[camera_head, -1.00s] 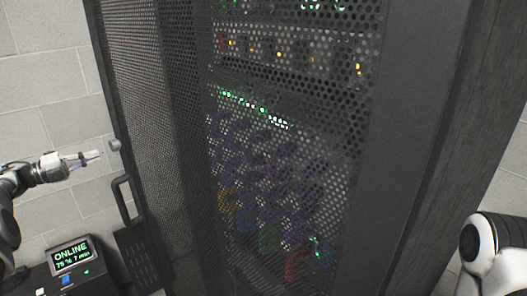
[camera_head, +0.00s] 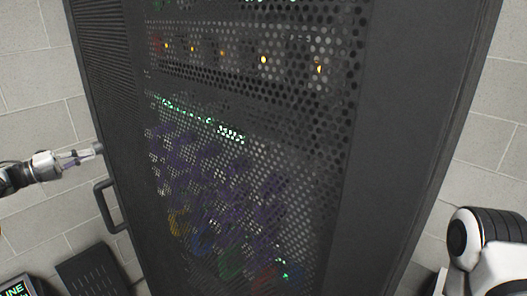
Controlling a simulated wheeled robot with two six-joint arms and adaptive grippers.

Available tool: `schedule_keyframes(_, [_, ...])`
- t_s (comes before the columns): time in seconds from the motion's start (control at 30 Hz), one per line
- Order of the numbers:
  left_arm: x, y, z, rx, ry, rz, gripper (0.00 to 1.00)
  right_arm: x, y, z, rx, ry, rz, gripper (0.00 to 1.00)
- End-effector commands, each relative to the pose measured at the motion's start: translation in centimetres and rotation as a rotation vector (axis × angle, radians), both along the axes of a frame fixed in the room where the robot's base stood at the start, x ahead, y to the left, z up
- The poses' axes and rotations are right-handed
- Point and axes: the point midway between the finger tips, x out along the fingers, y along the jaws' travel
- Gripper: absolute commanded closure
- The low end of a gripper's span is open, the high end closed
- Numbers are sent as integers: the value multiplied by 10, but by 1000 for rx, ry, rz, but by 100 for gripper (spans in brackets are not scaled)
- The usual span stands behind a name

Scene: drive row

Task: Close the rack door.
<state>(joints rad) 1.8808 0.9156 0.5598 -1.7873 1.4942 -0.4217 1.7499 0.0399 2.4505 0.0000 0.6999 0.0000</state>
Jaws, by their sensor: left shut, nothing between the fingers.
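The rack door (camera_head: 240,150) is a dark perforated mesh panel covering most of the head view. It stands in front of the rack, whose lights and coloured cables show through the holes. A dark bar handle (camera_head: 104,207) sits at the door's left edge, low down. Whether a gap remains between door and frame cannot be told. My right gripper is out of view.
A dark unit with a lit green display (camera_head: 14,289) is at the bottom left, partly cut off. A dark slotted panel (camera_head: 92,272) lies beside it. Pale block walls (camera_head: 28,90) stand behind on both sides. Part of my right arm shows at bottom right.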

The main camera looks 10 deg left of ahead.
Motion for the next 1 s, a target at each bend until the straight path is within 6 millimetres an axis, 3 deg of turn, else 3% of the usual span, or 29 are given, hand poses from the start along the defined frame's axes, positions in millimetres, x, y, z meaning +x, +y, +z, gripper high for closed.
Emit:
schedule_keyframes(0.57, [1,-2,4,2,-5,-5,100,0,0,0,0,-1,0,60])
schedule_keyframes(0.67, [-10,9,4,1,-6,-2,100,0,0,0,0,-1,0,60])
schedule_keyframes(1.0, [-77,64,-3,3,-1,-2,100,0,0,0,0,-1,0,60])
